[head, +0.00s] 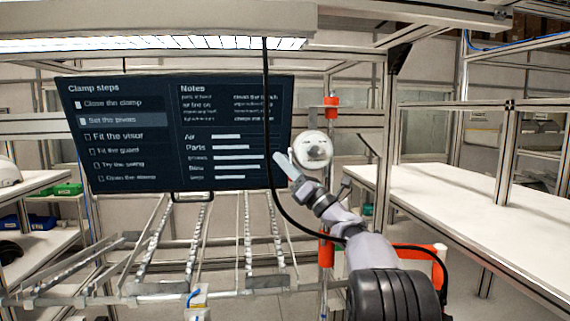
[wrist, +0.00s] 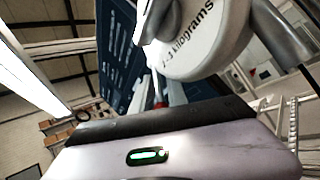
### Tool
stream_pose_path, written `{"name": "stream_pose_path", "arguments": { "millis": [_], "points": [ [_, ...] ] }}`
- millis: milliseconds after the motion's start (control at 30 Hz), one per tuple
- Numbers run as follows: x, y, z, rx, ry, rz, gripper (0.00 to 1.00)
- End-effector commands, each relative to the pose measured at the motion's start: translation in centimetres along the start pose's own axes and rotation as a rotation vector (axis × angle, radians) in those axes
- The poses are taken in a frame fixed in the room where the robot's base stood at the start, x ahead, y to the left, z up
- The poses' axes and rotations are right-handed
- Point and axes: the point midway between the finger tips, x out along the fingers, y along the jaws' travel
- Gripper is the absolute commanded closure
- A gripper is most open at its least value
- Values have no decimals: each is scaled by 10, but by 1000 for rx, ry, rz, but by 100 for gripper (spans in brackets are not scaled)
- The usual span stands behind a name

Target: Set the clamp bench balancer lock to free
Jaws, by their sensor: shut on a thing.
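The balancer (head: 312,150) is a white round housing hanging below an orange-red fitting, right of the screen. In the wrist view the balancer (wrist: 205,52) fills the upper middle, with dark lettering and small numbers on its face. A grey, lever-like part, which looks like the lock (wrist: 176,22), lies across its left side. My gripper (head: 292,166) is up against the balancer's lower left in the head view. It is shut on what appears to be the lock. The fingertips and exact contact are hard to make out, and the lock's setting cannot be read.
A dark screen (head: 180,135) with clamp steps stands just left of the balancer. A black cable (head: 267,110) hangs in front of it. Sloped roller rails (head: 200,240) lie below. White benches (head: 455,205) stand at right, and shelves with bins (head: 50,190) at left.

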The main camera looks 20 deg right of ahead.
Motion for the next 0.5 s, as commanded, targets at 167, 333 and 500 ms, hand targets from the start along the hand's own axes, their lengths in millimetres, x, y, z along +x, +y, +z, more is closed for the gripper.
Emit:
{"name": "stream_pose_path", "arguments": {
  "millis": [167,333,500],
  "points": [
    [1,1,1,0,-1,1,66],
    [0,0,1,0,-1,1,60],
    [-1,0,0,0,-1,0,60]
  ]
}}
